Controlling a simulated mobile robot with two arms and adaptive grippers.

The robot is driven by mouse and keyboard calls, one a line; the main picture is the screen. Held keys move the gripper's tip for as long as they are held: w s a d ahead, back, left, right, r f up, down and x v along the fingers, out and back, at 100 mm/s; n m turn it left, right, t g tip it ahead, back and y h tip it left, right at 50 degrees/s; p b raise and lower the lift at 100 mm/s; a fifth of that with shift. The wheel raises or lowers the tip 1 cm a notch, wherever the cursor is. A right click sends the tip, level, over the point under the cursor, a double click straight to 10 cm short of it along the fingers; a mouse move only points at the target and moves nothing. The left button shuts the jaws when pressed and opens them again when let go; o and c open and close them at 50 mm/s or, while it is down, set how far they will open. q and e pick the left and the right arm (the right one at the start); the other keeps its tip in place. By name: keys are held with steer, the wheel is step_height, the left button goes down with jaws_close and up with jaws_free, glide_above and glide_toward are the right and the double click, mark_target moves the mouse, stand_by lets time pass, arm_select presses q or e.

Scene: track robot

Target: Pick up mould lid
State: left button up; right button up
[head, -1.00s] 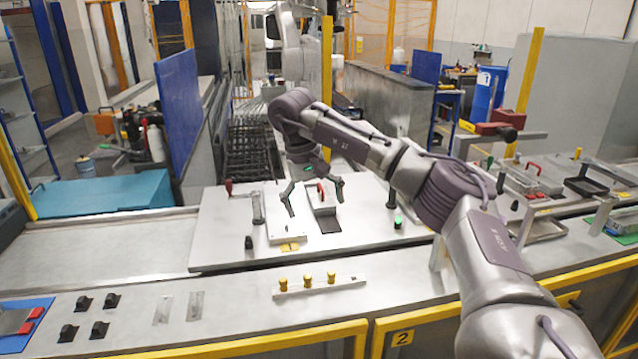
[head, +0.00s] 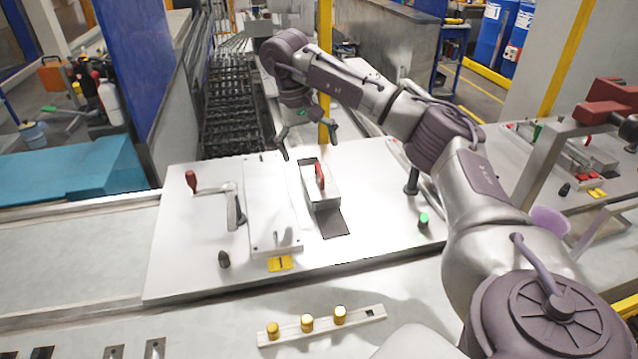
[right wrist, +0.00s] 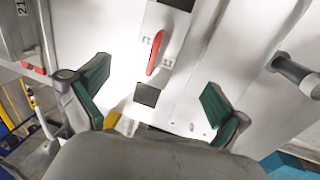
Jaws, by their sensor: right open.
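The mould lid (head: 323,203) is a small metal block with an upright red handle (head: 320,176). It sits at the edge of a dark rectangular recess on the white fixture plate. It also shows in the right wrist view (right wrist: 172,38), with its red handle (right wrist: 155,52) near the top middle. My right gripper (head: 308,147) is open and empty, above and just behind the lid in the head view. In the right wrist view its two green-padded fingers (right wrist: 157,78) are spread wide, with the handle between and beyond them. My left gripper is not in view.
A red-knobbed crank clamp (head: 232,205) and a long white plate (head: 268,205) stand left of the lid. A dark post (head: 412,180) and green button (head: 423,220) are to the right. A strip with yellow knobs (head: 308,323) lies in front.

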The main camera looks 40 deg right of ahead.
mark_target(319, 181)
steer(key=f, duration=0.2)
steer(key=d+f, duration=0.1)
steer(key=f, duration=0.1)
steer(key=shift+s, duration=0.1)
steer(key=shift+f, duration=0.2)
steer(key=shift+d+f, duration=0.1)
steer(key=shift+f, duration=0.1)
steer(key=f, duration=0.1)
steer(key=f+p, duration=0.1)
steer(key=f, duration=0.1)
steer(key=d+f+p, duration=0.1)
steer(key=shift+s+f, duration=0.25)
steer(key=shift+s, duration=0.1)
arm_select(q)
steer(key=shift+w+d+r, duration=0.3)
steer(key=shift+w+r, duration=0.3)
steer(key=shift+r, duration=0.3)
arm_select(e)
steer(key=shift+a, duration=0.1)
